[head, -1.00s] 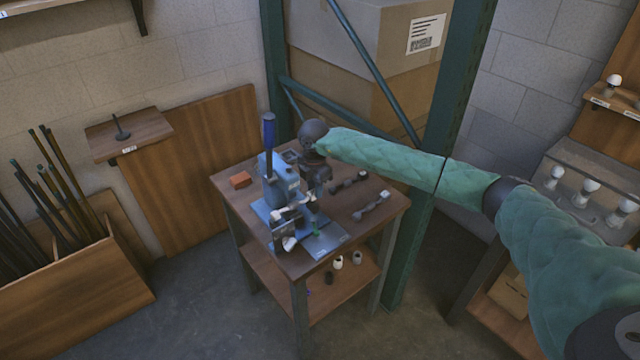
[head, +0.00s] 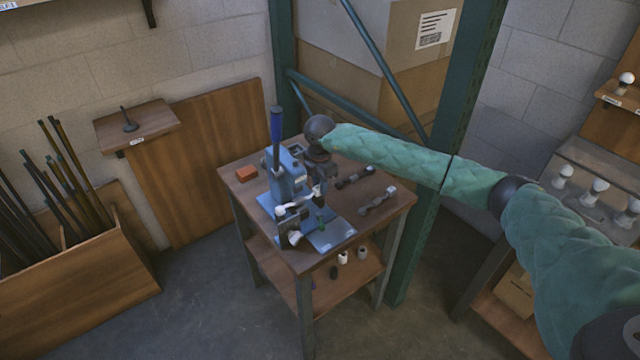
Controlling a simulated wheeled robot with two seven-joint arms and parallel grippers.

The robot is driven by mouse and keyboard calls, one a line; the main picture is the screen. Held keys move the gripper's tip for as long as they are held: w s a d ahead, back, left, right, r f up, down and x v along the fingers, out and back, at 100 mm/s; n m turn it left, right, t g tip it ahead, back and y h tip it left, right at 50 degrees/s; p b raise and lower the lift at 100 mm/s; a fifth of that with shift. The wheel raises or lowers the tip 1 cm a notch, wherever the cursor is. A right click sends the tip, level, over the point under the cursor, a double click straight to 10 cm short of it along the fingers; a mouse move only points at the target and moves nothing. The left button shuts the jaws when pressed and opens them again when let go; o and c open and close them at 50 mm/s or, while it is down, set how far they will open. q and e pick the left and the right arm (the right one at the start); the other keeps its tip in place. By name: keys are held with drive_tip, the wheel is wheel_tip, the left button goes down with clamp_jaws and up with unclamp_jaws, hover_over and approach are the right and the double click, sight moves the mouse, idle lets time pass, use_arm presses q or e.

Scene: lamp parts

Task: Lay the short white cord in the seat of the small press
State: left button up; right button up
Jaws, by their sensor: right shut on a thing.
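The small blue press (head: 287,172) stands on the wooden table, with a blue-handled lever (head: 277,126) upright. My right arm reaches in from the right and bends down behind and beside the press. My right gripper (head: 291,222) is at the front of the press, low over its base, and is shut. White bits at its jaws, one of them below (head: 295,238), look like the short white cord, which is mostly hidden and small. I cannot tell whether the cord touches the seat, which is hidden by the gripper. My left gripper is not in view.
A green rack post (head: 440,150) stands close behind. Small fittings (head: 343,257) sit on the lower shelf.

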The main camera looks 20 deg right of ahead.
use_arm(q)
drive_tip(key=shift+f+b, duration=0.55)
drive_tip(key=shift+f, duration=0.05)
use_arm(e)
drive_tip(key=shift+f, duration=0.6)
drive_tip(key=o, duration=1.1)
drive_tip(key=shift+c, duration=0.2)
drive_tip(key=shift+r, duration=0.2)
wheel_tip(320, 180, up, 6)
drive_tip(key=b, duration=0.3)
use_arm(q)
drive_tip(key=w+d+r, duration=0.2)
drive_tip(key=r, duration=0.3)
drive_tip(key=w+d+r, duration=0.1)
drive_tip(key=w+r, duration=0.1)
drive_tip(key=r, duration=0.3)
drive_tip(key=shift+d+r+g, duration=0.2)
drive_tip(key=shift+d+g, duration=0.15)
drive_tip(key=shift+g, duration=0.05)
use_arm(e)
drive_tip(key=shift+r, duration=0.7)
